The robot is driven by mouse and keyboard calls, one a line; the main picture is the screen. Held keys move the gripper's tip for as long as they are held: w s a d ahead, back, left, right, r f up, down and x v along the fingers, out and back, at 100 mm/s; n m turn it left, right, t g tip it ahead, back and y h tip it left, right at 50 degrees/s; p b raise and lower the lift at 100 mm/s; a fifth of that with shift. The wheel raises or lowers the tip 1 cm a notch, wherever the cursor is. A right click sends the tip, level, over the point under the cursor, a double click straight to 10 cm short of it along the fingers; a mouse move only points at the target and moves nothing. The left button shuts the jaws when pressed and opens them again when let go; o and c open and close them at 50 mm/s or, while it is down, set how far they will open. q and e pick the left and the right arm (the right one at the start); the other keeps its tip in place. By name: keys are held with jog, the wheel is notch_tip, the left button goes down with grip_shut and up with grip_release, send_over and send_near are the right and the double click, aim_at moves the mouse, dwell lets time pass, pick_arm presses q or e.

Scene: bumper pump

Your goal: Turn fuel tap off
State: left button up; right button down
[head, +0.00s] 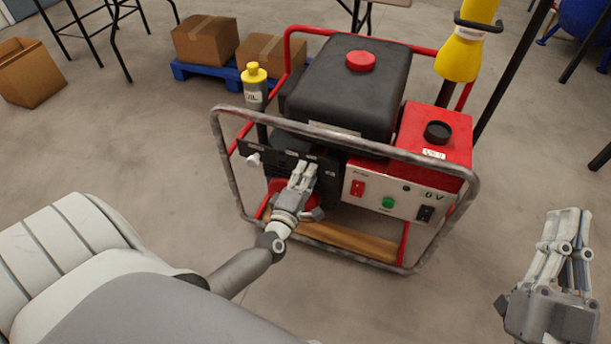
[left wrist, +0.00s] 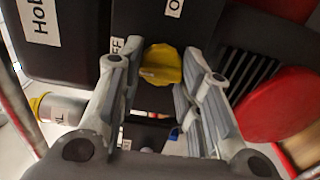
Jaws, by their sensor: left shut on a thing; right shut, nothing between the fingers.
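The yellow fuel tap knob (left wrist: 162,64) sits on a dark panel in the left wrist view, between the fingertips of my left gripper (left wrist: 155,80). A partly hidden label ending in "FF" is beside it, and another label starting with "O" is above it. In the head view my left gripper (head: 304,172) reaches to the front of the red and black generator (head: 345,85) and is shut on the knob, which its fingers hide there. My right gripper (head: 565,222) is shut and empty, well to the right of the generator.
A tubular frame (head: 338,131) surrounds the generator. A control panel (head: 392,197) with coloured switches is right of my left gripper. A yellow-capped bottle (head: 255,88) stands at the left corner. Cardboard boxes (head: 206,40) lie behind. The floor in front is mostly clear.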

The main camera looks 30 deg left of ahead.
pick_arm(q)
jog(key=shift+f, duration=0.1)
jog(key=o, duration=1)
jog(key=shift+s, duration=0.1)
jog(key=v, duration=1.2)
jog(key=shift+d, duration=0.1)
